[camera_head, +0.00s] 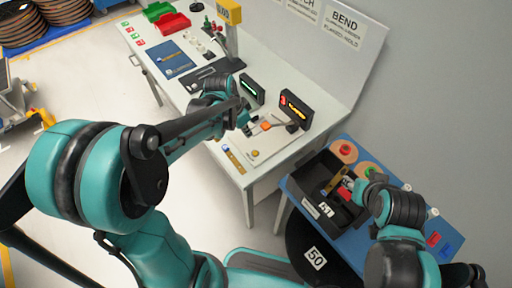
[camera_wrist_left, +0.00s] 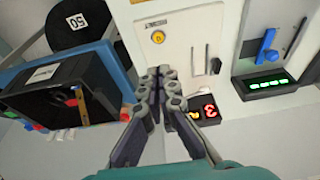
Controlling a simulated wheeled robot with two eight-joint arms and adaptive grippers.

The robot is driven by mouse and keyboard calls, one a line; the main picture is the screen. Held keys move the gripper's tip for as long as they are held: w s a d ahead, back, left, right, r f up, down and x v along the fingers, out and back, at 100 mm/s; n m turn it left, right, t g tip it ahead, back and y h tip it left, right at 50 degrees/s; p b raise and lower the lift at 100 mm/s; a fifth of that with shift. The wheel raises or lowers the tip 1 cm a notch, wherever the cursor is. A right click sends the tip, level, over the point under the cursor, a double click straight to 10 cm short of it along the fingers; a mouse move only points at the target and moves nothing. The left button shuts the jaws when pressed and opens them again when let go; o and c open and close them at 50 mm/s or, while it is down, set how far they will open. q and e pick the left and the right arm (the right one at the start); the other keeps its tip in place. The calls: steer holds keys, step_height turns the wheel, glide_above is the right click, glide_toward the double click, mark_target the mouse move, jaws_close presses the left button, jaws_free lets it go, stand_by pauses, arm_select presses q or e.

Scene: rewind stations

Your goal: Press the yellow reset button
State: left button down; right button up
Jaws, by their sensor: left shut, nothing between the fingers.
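The yellow button (camera_head: 254,153) sits near the front edge of a white panel (camera_head: 278,144) on the workbench. It also shows in the left wrist view (camera_wrist_left: 158,37), round and yellow under a small label. My left gripper (camera_head: 247,127) is over the panel, behind the button in the head view. In the left wrist view its fingers (camera_wrist_left: 158,76) are together and empty, pointing toward the button with a gap in the picture between. My right gripper (camera_head: 349,187) is over the black bin at the right; its fingers are too small to judge.
A display with red and orange digits (camera_head: 295,106) and a green-lit display (camera_head: 251,88) stand behind the panel. A black bin (camera_head: 312,204) rests on a blue cart (camera_head: 352,241) at the right. A blue board (camera_head: 171,60) lies farther left on the bench.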

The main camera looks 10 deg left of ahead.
mark_target(255, 152)
stand_by(0.3)
arm_select(q)
steer(key=b+x, duration=0.1)
steer(key=x, duration=0.3)
steer(key=b+x, duration=0.2)
steer(key=x, duration=0.2)
steer(key=b+x, duration=0.1)
steer(key=x, duration=0.3)
steer(key=shift+s+a+f+b, duration=0.2)
steer(key=shift+f+b, duration=0.1)
steer(key=shift+f, duration=0.75)
